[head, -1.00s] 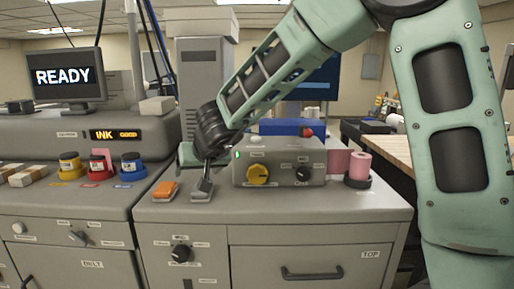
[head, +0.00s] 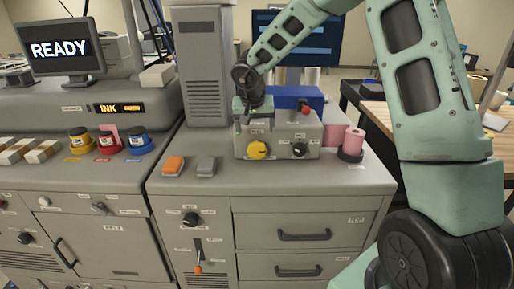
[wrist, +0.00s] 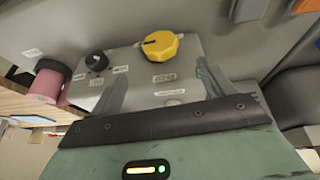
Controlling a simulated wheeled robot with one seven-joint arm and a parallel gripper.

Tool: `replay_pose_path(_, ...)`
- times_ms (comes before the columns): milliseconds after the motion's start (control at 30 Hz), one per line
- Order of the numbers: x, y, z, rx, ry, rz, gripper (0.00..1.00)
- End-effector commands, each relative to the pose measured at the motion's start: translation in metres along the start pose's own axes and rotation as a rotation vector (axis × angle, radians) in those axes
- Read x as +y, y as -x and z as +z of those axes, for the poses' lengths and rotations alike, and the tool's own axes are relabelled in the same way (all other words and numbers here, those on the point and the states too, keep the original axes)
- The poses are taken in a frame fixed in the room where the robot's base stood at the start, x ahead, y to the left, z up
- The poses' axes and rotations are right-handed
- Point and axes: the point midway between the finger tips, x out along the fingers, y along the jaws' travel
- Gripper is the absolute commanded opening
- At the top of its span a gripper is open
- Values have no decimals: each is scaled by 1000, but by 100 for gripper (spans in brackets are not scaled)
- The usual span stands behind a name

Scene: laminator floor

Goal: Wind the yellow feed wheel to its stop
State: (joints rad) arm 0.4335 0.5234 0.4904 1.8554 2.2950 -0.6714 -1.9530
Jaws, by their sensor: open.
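The yellow feed wheel (head: 258,150) is a round knob with a pointer mark on the front of a grey control box (head: 284,149). In the wrist view the yellow wheel (wrist: 160,45) lies ahead of my gripper (wrist: 160,75), roughly between the lines of its two fingers. The fingers are apart with nothing between them. In the head view my gripper (head: 243,116) is above the control box, a little left of and above the wheel. I see no contact with the wheel. The fingertips are too small to make out clearly in the head view.
Orange (head: 174,166) and grey (head: 206,167) blocks lie to the left. Pink rolls (head: 353,141) stand to the right.

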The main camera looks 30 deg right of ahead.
Motion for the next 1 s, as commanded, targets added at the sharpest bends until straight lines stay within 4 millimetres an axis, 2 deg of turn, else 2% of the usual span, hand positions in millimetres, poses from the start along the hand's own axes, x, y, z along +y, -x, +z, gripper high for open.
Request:
replay_pose_path(300, -1, -67, 1, -1, 4, 1, 81)
replay_pose_path(500, -1, -100, 0, -1, 1, 0, 81)
replay_pose_path(700, -1, -116, 0, 1, 1, -1, 81)
replay_pose_path(1000, -1, -119, 0, 1, 0, -1, 81)
